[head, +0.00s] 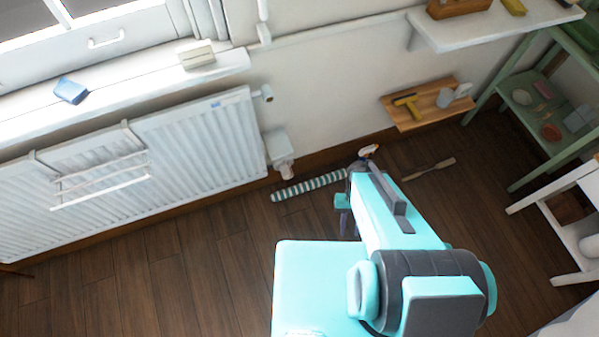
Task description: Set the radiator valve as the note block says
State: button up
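The white ribbed radiator (190,140) hangs under the window sill at the left. A pale box-shaped fitting with a rounded lower end (279,148), which looks like the radiator valve, is at its lower right; its setting is too small to read. A small round fitting (266,94) sits at the upper right corner. A cream block (197,56) on the sill may be the note block; no writing is legible. My gripper (343,212) is in the middle of the view, right of the valve and apart from it, partly hidden by my arm; its fingers are unclear.
A blue block (71,91) lies on the sill (130,85). A towel rack (102,180) hangs on the radiator. A striped roll (309,186) lies on the floor below the valve. A low wooden shelf (428,116) holds a yellow tool. Green shelving (530,145) stands right.

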aim_at(286, 170)
jog(key=u, duration=0.25)
jog(key=k, duration=0.2)
jog(key=z, duration=2.8)
jog(key=k, duration=2.05)
jog(key=u, duration=0.05)
